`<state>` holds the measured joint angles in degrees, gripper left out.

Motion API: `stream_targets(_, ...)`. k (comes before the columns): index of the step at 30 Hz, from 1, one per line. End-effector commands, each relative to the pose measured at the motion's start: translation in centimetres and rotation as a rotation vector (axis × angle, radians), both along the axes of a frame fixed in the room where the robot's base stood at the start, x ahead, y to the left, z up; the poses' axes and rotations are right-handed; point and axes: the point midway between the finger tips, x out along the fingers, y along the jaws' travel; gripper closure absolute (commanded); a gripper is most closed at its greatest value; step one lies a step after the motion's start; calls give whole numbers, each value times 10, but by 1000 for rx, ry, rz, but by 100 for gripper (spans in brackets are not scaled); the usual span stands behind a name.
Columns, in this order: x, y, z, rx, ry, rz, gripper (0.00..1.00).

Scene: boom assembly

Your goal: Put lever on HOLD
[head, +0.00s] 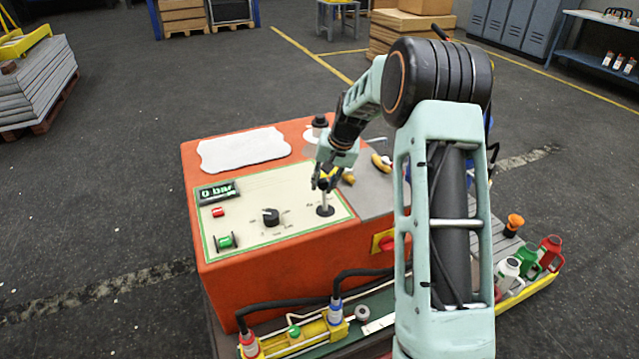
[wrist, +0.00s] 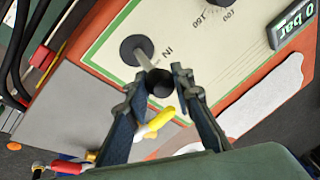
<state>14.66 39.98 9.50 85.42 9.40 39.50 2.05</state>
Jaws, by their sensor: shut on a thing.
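The lever (head: 325,204) stands on the cream control panel (head: 283,196) of the orange machine, near the panel's right edge. In the wrist view it has a round dark base, a pale rod and a black knob (wrist: 159,83). The rod leans away from the base toward my gripper. My gripper (head: 325,181) reaches down from above and is shut on the lever's knob, with one finger on each side in the wrist view (wrist: 157,78). The word IN is readable beside the lever. I cannot make out a HOLD label; the small print near the lever is too small in the head view.
The panel also bears a black rotary knob (head: 271,216), a display (head: 217,192) reading 0 bar, a red button (head: 218,212) and a green switch (head: 226,241). A white sheet (head: 243,150) lies behind. A yellow-handled item (head: 380,162) is right of my gripper. Hoses run in front.

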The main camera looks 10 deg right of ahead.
Motion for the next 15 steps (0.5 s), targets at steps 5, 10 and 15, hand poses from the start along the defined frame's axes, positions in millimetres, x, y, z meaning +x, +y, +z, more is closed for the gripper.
stream_targets(5,1,-10,-1,-9,-1,-2,100)
stream_targets(10,1,-12,-1,-12,-3,-4,100)
stream_targets(15,2,-11,0,-11,-4,-3,60)
